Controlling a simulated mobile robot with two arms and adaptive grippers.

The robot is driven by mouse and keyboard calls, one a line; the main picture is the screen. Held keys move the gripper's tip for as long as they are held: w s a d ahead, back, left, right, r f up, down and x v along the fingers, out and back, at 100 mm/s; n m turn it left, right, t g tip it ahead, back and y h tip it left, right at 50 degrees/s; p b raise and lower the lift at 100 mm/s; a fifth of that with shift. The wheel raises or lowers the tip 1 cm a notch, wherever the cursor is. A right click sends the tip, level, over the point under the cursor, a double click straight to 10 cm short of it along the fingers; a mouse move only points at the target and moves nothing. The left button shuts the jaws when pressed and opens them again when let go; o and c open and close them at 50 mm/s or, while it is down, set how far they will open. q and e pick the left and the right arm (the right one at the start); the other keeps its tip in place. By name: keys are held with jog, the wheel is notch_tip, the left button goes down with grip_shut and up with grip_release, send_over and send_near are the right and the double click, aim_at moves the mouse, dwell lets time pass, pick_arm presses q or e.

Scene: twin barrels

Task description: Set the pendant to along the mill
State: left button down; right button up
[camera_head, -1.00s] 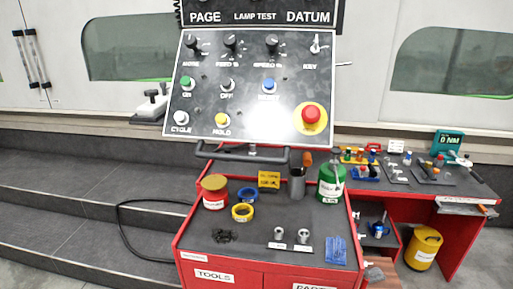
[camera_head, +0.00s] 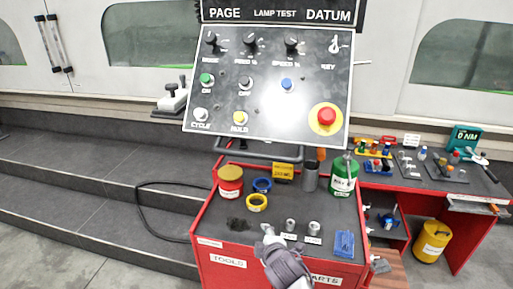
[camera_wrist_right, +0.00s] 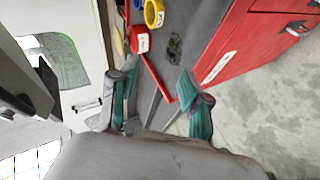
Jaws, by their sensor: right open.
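The pendant (camera_head: 267,85) is a tilted light-grey control panel with knobs, coloured buttons and a red stop button (camera_head: 326,117). It hangs in front of the white mill (camera_head: 410,40), facing me, with a dark strip of lettering above it. A dark bar handle (camera_head: 250,153) runs under its lower edge. My right gripper (camera_head: 270,234) is low in front of the tool cart, below the pendant and apart from it. In the right wrist view its two teal-padded fingers (camera_wrist_right: 158,98) are spread with nothing between them. My left gripper is out of view.
The red tool cart (camera_head: 220,247) below the pendant carries a red can (camera_head: 230,181), tape rolls, a green canister (camera_head: 344,176) and small parts. A red workbench with tools stands at the right, with a yellow bucket (camera_head: 430,241) beneath. Grey steps (camera_head: 90,190) lie left.

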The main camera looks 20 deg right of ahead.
aim_at(257, 157)
notch_tip(257, 157, up, 23)
jog(key=n+t+h+p, duration=0.1)
jog(key=n+t+p, duration=0.1)
jog(key=t, duration=0.2)
jog(key=w+f+p, duration=0.1)
jog(key=w, duration=0.3)
jog(key=w+d+f+p, duration=0.1)
jog(key=w, duration=0.4)
jog(key=w+d+p, duration=0.1)
jog(key=w, duration=0.3)
jog(key=shift+w+f, duration=0.35)
jog(key=shift+f, duration=0.05)
grip_shut()
